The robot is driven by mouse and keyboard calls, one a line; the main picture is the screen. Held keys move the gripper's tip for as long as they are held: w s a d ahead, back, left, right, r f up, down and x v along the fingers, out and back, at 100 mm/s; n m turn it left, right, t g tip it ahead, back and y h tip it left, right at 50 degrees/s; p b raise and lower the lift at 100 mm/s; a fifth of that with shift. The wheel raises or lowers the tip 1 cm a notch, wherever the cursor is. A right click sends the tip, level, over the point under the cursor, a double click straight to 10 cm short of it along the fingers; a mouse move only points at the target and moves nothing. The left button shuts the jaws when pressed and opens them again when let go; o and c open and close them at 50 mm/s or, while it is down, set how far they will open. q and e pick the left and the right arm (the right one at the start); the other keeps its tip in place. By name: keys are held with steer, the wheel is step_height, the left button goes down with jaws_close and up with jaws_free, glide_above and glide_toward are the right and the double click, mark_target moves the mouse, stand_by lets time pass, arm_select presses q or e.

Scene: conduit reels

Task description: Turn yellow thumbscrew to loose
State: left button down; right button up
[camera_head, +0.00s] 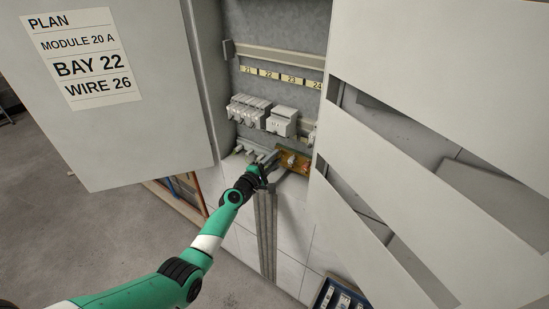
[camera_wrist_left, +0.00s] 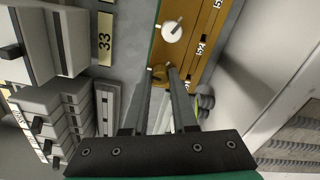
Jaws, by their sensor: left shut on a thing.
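The yellow thumbscrew (camera_wrist_left: 160,74) sits on an orange-brown plate (camera_wrist_left: 205,28) in the left wrist view. My left gripper (camera_wrist_left: 161,72) is shut on it, with a fingertip on either side of the knob. In the head view my left gripper (camera_head: 274,157) reaches into the cabinet at the left end of the orange plate (camera_head: 296,168); the thumbscrew itself is too small and hidden to make out there. The mark showing whether it is tight or loose cannot be read. My right gripper is not in view.
A white knob (camera_wrist_left: 172,31) stands on the same plate. White modules (camera_head: 248,108) sit on a rail above, below numbered labels (camera_head: 280,77). The left cabinet door (camera_head: 150,125) and large pale panels (camera_head: 440,90) on the right flank the opening. A tray (camera_head: 340,296) lies below.

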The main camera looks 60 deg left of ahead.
arm_select(q)
steer(key=shift+n, duration=0.9)
steer(key=c, duration=0.7)
jaws_free()
